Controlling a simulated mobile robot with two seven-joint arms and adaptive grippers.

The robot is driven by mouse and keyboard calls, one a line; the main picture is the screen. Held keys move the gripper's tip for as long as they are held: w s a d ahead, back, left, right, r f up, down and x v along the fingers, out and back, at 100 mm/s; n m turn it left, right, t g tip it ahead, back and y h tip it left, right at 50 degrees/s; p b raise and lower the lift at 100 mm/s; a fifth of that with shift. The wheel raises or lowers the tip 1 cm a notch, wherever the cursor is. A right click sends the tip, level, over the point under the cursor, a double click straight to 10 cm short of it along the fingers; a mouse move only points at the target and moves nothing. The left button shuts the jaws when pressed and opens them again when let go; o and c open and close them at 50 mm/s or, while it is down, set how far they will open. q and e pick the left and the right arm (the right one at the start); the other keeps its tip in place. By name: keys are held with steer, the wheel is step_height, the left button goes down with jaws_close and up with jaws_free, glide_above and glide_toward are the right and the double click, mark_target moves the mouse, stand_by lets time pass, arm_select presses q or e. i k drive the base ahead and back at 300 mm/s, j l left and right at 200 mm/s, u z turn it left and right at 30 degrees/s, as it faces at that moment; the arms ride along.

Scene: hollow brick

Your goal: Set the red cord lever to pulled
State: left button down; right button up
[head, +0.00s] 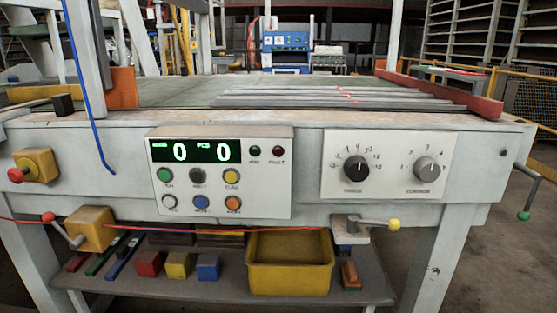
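A red cord (190,228) runs along the front of the machine below the control panel. It meets a yellow box (92,228) at the lower left. A grey lever (65,234) with a red knob (48,217) sticks out of this box, slanting up to the left. On the right, the cord ends near a bracket (350,230) with a short lever and a yellow knob (393,224). I cannot tell from this view which lever position counts as pulled. Neither of my grippers is in view.
A yellow box with a red button (15,175) sits above at the left. A control panel (220,172) and a two-dial panel (385,165) are on the front. A green-knobbed crank (523,215) is at the right. A shelf below holds a yellow bin (290,280) and blocks.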

mark_target(48, 218)
steer(key=u, duration=1.3)
